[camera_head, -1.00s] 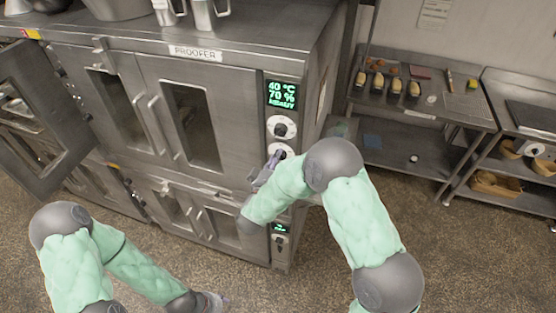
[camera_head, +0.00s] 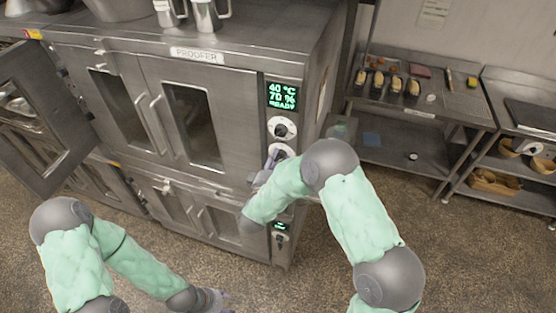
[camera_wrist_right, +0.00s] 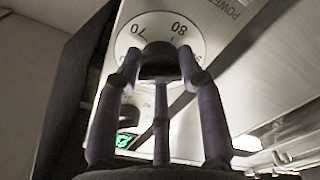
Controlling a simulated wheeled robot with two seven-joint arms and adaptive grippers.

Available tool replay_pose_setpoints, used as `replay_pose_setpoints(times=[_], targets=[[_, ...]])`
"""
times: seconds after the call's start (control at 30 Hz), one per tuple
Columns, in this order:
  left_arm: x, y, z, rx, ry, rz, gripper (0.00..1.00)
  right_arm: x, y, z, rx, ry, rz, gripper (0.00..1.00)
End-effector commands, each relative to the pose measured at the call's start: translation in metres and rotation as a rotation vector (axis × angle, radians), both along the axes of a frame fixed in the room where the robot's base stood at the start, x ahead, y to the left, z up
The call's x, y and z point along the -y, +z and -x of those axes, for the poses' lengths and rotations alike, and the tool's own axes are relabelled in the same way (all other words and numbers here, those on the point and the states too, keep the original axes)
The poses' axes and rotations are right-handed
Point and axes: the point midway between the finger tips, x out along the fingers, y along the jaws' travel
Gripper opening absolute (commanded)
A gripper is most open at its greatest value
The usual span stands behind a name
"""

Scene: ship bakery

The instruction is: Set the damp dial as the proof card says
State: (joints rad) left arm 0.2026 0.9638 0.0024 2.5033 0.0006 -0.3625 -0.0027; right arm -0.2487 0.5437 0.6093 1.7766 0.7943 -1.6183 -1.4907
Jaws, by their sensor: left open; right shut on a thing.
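The steel proofer (camera_head: 198,56) has a green display (camera_head: 282,96) reading 40 °C, 70 % and READY. Below it are an upper dial (camera_head: 282,128) and a lower dial (camera_head: 283,151). My right gripper (camera_head: 268,168) is at the lower dial, partly hidden by its own arm. In the right wrist view its fingers (camera_wrist_right: 160,72) are shut on the dark knob (camera_wrist_right: 160,58) of a white dial scale (camera_wrist_right: 166,25). The numbers 70 and 80 show; the pointer is hidden. My left gripper (camera_head: 216,300) is open and empty, low over the floor. I cannot identify the proof card.
A sheet (camera_head: 434,12) hangs on the wall, too small to read. The floor in front is clear.

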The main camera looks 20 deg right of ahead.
Motion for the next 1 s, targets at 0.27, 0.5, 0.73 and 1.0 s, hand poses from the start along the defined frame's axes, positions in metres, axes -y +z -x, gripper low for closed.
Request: replay_pose_setpoints(times=[0.27, 0.5, 0.73, 1.0], targets=[[0.000, 0.000, 0.000, 0.000, 0.000, 0.000, 0.48, 0.001, -0.009, 0.004, -0.023, -0.002, 0.003, 0.07], [0.000, 0.000, 0.000, 0.000, 0.000, 0.000, 0.48, 0.001, -0.008, 0.004, -0.021, -0.002, 0.003, 0.63], [0.000, 0.000, 0.000, 0.000, 0.000, 0.000, 0.48, 0.001, -0.004, 0.002, -0.011, -0.001, 0.002, 0.63], [0.000, 0.000, 0.000, 0.000, 0.000, 0.000, 0.48, -0.011, -0.002, 0.016, -0.008, 0.002, 0.003, 0.63]])
